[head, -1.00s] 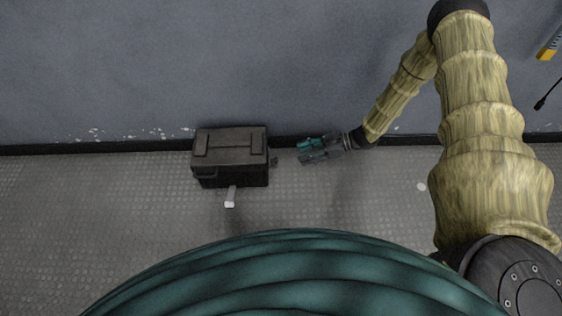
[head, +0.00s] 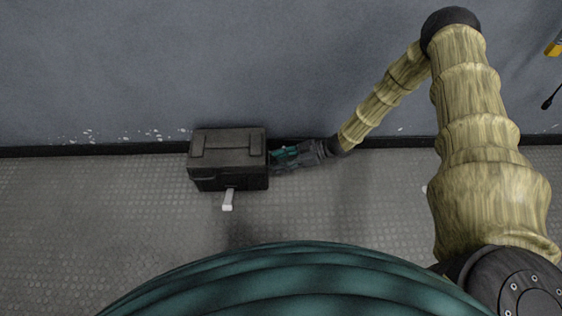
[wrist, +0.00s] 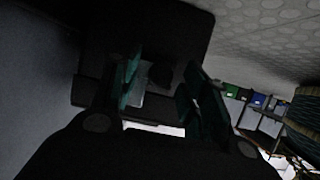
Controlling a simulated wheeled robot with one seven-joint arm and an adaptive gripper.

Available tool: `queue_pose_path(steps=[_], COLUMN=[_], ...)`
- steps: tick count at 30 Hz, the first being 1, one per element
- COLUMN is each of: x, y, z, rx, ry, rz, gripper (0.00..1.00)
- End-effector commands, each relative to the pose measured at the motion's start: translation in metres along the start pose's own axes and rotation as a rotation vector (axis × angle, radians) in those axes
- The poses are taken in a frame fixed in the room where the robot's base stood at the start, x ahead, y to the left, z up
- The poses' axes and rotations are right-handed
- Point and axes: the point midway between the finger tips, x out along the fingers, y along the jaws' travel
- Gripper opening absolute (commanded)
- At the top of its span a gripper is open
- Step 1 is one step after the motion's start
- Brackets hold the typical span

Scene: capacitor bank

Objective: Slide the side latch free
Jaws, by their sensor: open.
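The dark box (head: 228,160) stands on the floor against the wall in the head view. A light grey handle-like piece (head: 228,199) sticks out from its front. My gripper (head: 278,159) is at the box's right side, with its fingertips close to that side. In the wrist view my gripper (wrist: 160,85) is open, with teal finger pads on both sides of a dark knob-like piece (wrist: 160,75) on the box's side (wrist: 190,35). I take this piece to be the side latch. Whether the fingers touch it cannot be told. In the head view the gripper hides the latch.
The blue-grey wall (head: 200,60) rises right behind the box and my gripper. The patterned floor (head: 90,200) is clear to the left and in front. A yellow item (head: 555,47) is at the far upper right. Coloured bins (wrist: 245,95) show in the wrist view's background.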

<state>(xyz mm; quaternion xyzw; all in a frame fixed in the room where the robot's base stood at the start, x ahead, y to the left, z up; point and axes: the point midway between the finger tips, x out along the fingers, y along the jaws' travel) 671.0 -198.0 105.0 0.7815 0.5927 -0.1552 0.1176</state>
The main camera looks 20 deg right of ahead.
Motion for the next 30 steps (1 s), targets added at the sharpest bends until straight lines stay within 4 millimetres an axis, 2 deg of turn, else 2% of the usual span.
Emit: queue_pose_path(steps=[2,3,10,17,30], x=[0.000,0.000,0.000,-0.001,-0.001], y=[0.000,0.000,0.000,-0.002,-0.029], z=[0.000,0.000,0.000,0.000,0.000], rx=[0.000,0.000,0.000,0.001,0.000], ry=[0.000,0.000,0.000,0.000,-0.001], rz=[0.000,0.000,0.000,0.000,-0.001], gripper=[0.45,0.42,0.00,0.00,0.00])
